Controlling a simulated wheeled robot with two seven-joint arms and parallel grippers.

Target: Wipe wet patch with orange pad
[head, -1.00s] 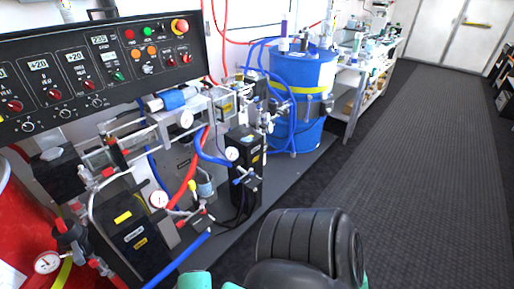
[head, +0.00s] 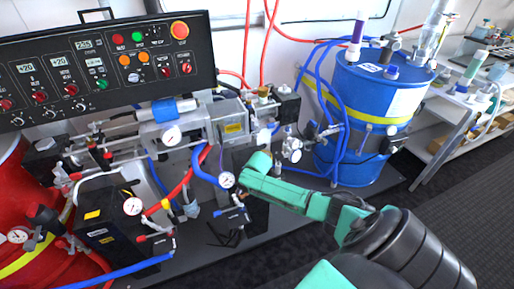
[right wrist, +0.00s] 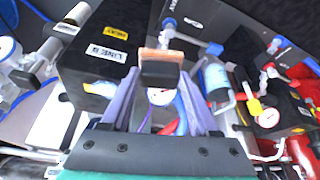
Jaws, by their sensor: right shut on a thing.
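The orange pad (right wrist: 161,55) shows in the right wrist view as a thin orange-tan layer on the far edge of a dark block (right wrist: 161,74). My right gripper (right wrist: 160,80) is shut on this block, with a purple finger on each side. In the head view my green right arm reaches in from the lower right toward the middle of the machine; its fingers and the pad cannot be made out there. I cannot make out a wet patch in either view. My left gripper is not in view.
A black control panel (head: 90,75) hangs at the upper left. Pumps, gauges (head: 171,135) and red and blue hoses fill the area below it. A blue drum (head: 371,110) stands right of centre, a red drum (head: 15,215) at left. The dark floor at lower right is open.

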